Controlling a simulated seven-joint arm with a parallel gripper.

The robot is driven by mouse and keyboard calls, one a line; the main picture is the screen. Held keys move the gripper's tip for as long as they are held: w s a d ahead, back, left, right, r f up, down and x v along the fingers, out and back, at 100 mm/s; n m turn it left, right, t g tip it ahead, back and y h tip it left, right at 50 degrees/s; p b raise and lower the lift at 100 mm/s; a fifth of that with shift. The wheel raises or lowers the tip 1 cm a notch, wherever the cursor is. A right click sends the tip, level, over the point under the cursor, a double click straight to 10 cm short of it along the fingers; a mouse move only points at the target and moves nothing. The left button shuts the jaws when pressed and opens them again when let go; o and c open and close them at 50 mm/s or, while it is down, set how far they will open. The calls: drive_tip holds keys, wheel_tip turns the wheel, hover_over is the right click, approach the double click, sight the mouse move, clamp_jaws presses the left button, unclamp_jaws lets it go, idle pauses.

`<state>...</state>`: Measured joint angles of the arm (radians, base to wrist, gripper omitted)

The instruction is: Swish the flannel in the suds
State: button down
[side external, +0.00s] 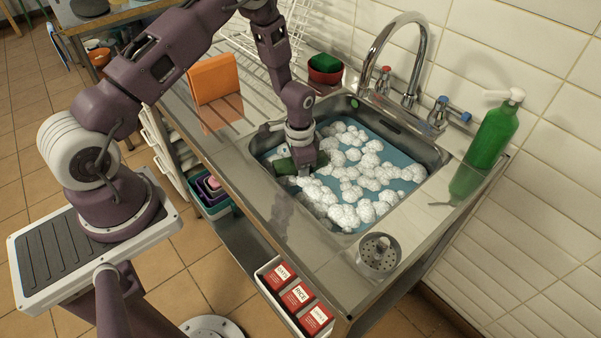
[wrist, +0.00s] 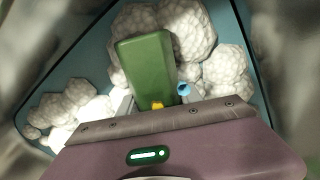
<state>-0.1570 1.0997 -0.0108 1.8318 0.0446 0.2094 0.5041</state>
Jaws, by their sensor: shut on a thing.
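The sink (side external: 262,147) holds blue water (side external: 400,186) under clumps of white suds (side external: 345,190). My gripper (side external: 303,163) is down inside the sink at its left side, among the suds. It is shut on a dark green, block-like piece, which I take for the flannel (side external: 284,166). In the wrist view the flannel (wrist: 147,68) sticks out beyond the fingers (wrist: 155,103), over the water and between foam clumps. The fingertips are partly hidden by suds and the flannel. I cannot tell how deep the flannel sits in the water.
A chrome tap (side external: 408,55) arches over the sink's back edge. A green pump bottle (side external: 492,137) stands at right, a metal strainer (side external: 379,252) in front. An orange upright piece (side external: 213,78), a red bowl (side external: 325,72) and a wire rack (side external: 278,40) are on the left side.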

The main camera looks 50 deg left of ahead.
drive_tip(key=shift+a, duration=1.9)
drive_tip(key=shift+d, duration=2)
drive_tip(key=shift+a, duration=2)
drive_tip(key=shift+d, duration=2)
wheel_tip(320, 180, up, 17)
